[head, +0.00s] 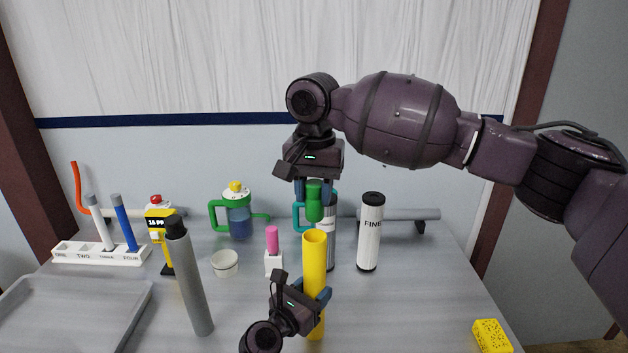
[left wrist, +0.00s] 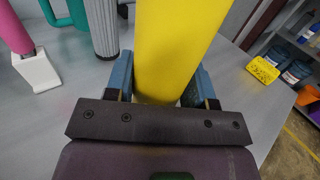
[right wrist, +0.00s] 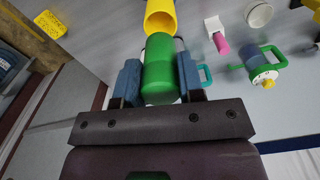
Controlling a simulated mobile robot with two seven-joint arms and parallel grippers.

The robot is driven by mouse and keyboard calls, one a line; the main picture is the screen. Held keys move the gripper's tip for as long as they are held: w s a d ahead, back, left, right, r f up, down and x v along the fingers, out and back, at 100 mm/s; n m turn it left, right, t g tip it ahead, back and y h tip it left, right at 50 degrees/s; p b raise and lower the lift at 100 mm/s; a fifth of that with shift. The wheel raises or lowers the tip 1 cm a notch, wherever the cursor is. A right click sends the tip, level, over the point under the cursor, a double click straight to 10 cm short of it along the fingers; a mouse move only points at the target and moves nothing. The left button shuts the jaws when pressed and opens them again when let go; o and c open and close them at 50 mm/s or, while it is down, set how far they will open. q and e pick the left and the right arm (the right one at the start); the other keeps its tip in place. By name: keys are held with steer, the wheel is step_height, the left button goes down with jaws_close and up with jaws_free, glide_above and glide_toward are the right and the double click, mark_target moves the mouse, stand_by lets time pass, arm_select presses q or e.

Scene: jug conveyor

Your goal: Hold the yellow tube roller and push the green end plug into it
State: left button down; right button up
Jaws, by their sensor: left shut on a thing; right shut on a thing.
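The yellow tube roller (head: 315,262) stands upright above the table in the head view, its open top facing up. My left gripper (head: 318,297) is shut on its lower part; the left wrist view shows the yellow tube (left wrist: 178,45) between the two blue fingers. My right gripper (head: 314,188) points down and is shut on the green end plug (head: 314,203). The plug hangs just above the tube's open top. In the right wrist view the green plug (right wrist: 159,70) is between the fingers, with the yellow rim (right wrist: 160,18) beyond it. I cannot tell whether plug and rim touch.
A white FINE cylinder (head: 370,232) stands right of the tube, and another stands partly hidden behind it. A pink-handled piece in a white block (head: 273,262), a white cup (head: 224,263) and a grey cylinder (head: 190,285) stand left. A yellow sponge (head: 491,336) lies front right.

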mark_target(314, 183)
arm_select(q)
steer(key=shift+f, duration=0.25)
arm_select(e)
steer(key=shift+f, duration=1.4)
arm_select(q)
steer(key=shift+s+f, duration=0.1)
arm_select(e)
steer(key=shift+f, duration=0.15)
stand_by(0.6)
steer(key=shift+f, duration=2.4)
steer(key=o, duration=1)
step_height(314, 183, up, 12)
stand_by(0.5)
